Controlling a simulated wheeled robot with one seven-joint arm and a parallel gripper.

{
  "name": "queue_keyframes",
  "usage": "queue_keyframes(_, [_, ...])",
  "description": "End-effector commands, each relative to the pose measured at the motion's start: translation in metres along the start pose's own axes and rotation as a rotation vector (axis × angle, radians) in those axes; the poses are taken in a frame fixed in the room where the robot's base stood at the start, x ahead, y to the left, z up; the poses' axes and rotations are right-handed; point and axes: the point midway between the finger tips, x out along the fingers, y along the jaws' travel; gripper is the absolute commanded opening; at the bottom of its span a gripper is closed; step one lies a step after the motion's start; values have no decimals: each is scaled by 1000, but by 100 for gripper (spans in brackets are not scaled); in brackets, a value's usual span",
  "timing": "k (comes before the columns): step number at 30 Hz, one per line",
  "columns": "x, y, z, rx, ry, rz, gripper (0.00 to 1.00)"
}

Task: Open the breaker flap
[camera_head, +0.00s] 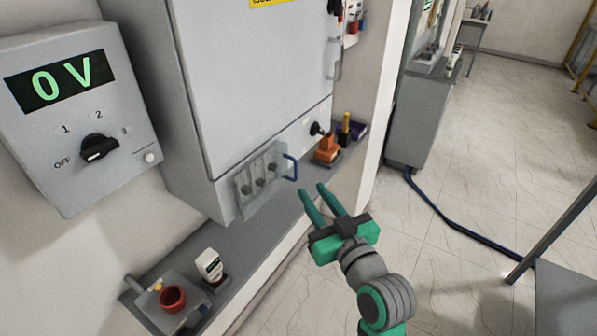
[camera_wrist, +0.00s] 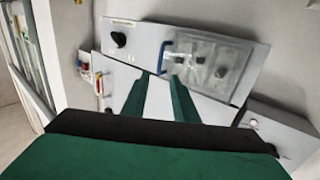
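The breaker flap (camera_head: 262,182) is a clear panel with a blue handle (camera_head: 291,168) on its right edge. It lies shut over several dark breakers on the lower front of the grey cabinet (camera_head: 250,80). In the wrist view the flap (camera_wrist: 205,65) and its blue handle (camera_wrist: 163,57) show beyond my fingertips. My gripper (camera_head: 311,190) is open and empty, with its two green fingers apart, just right of and below the handle. In the wrist view my gripper (camera_wrist: 160,78) points toward the handle, without visible contact.
A grey control box (camera_head: 75,110) reading 0 V hangs at the left. Open floor lies to the right.

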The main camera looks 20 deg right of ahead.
Motion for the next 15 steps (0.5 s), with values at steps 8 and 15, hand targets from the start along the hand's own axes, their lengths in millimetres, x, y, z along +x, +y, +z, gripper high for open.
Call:
queue_keyframes(8, [49,0,0,-2,-1,-1,26])
queue_keyframes(15, [82,0,0,-2,0,0,26])
